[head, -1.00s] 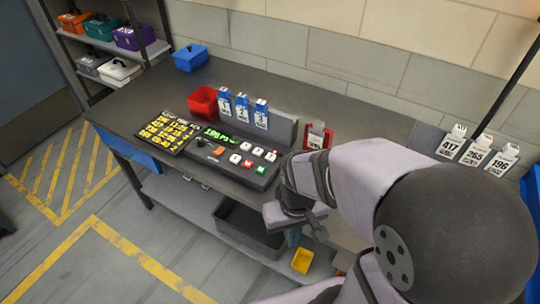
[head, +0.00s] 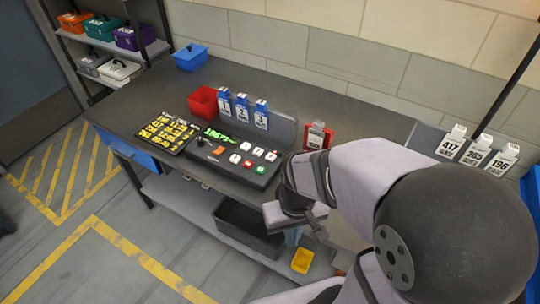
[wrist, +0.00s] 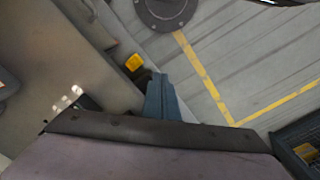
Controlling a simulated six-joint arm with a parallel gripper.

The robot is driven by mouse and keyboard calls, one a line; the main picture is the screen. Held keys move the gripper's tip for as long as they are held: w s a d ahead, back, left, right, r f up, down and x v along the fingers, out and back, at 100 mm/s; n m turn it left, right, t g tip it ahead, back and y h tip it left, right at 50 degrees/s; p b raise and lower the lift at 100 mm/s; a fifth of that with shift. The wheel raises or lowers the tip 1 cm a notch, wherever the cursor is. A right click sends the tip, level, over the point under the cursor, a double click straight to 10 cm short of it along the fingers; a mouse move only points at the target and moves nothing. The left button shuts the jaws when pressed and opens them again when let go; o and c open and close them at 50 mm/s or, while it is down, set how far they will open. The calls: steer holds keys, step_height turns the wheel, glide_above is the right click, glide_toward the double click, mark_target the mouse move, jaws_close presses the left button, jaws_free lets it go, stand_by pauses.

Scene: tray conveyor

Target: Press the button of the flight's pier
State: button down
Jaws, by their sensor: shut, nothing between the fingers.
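The black button panel (head: 225,163) lies on the bench, with white buttons (head: 247,147), a red button (head: 271,156), a green button (head: 260,169) and an orange button (head: 219,150). Its green lit display (head: 215,134) seems to begin with 196; the rest is too small to read surely. A dark board with yellow lettering (head: 165,132) lies left of it, its lines unreadable. My gripper (head: 319,230) is shut and empty, right of and nearer than the panel, beyond the bench's front edge. It touches no button.
Blue-topped cards numbered 1, 2 and 3 (head: 242,107) stand behind the panel. A red bin (head: 203,101) and a red holder with a tag (head: 317,136) flank them. Tags 417, 265 and 196 (head: 475,152) stand at right. A yellow bin (head: 302,260) is below, also in the wrist view (wrist: 134,63).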

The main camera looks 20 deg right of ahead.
steer(key=shift+r, duration=0.15)
steer(key=w+a+f+m+y+p, duration=0.1)
steer(key=w+m+p, duration=0.1)
steer(key=w, duration=0.4)
steer(key=w+a+f+m+y+p, duration=0.2)
steer(key=w+m+p, duration=0.1)
steer(key=w+m, duration=0.2)
steer(key=w+a+f+m+t+y+p, duration=0.1)
steer(key=w+a+m+p, duration=0.1)
steer(key=w, duration=0.7)
steer(key=shift+f+m+y+p, duration=0.3)
steer(key=shift+m+y+p, duration=0.1)
steer(key=shift+m, duration=0.3)
steer(key=w+r+m+t, duration=0.1)
steer(key=w, duration=0.2)
steer(key=w+r+m+t, duration=0.1)
steer(key=w, duration=0.3)
steer(key=w+r+m+t, duration=0.1)
steer(key=w+m, duration=0.1)
steer(key=w, duration=0.1)
steer(key=shift+w+r+t, duration=0.3)
steer(key=w+d+r+m+t, duration=0.2)
steer(key=w+r+m+t, duration=0.1)
steer(key=w+r+m, duration=0.2)
steer(key=w+m, duration=0.2)
steer(key=w, duration=0.1)
steer(key=shift+w+d+r+t+h, duration=0.3)
steer(key=shift+w+d, duration=0.1)
